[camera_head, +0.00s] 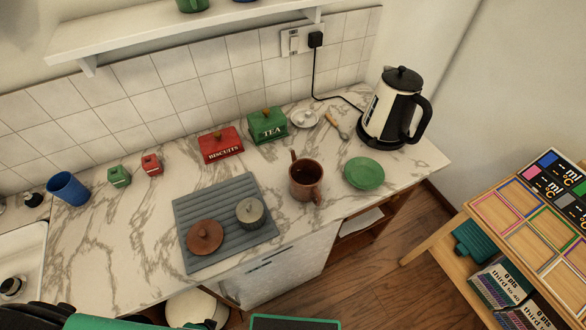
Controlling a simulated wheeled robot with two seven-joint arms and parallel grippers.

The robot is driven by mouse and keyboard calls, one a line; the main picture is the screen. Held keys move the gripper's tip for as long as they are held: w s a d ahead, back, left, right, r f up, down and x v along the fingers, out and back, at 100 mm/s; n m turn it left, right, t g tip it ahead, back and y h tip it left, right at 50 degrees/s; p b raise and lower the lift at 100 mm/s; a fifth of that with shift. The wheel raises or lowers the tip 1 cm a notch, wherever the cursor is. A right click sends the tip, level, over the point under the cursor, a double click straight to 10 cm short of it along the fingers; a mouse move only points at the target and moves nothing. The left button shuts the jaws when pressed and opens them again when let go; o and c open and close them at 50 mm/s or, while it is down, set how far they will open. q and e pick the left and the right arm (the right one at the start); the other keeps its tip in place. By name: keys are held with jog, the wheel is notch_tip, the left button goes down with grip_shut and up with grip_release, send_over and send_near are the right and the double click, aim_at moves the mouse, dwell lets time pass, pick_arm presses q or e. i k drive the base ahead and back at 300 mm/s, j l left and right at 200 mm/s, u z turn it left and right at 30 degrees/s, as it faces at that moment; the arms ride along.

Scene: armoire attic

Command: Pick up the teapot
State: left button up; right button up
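The teapot appears to be the brown pot (305,180) on the marble counter, right of the grey ribbed mat. It stands upright, with its top open and its dark inside showing. One projection rises at its upper left and another points toward the counter's front edge. A round brown lid with a knob (205,237) lies on the mat, apart from the pot. Neither gripper's fingers show. A black and green part of mine enters at the bottom left, well away from the pot.
A green saucer (364,173) lies close right of the pot. The electric kettle (396,108) stands behind it at the right. A grey lidded pot (250,211) sits on the ribbed mat (190,212). Red (220,145) and green (267,125) tins stand behind. A wooden table (450,226) is at right.

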aim_at(300, 192)
jog(key=l+u, duration=0.15)
jog(key=l, duration=0.3)
jog(key=k+l+u, duration=0.2)
jog(key=l, duration=0.2)
jog(key=k+l+u, duration=0.15)
jog(key=l, duration=0.3)
jog(key=i, duration=0.05)
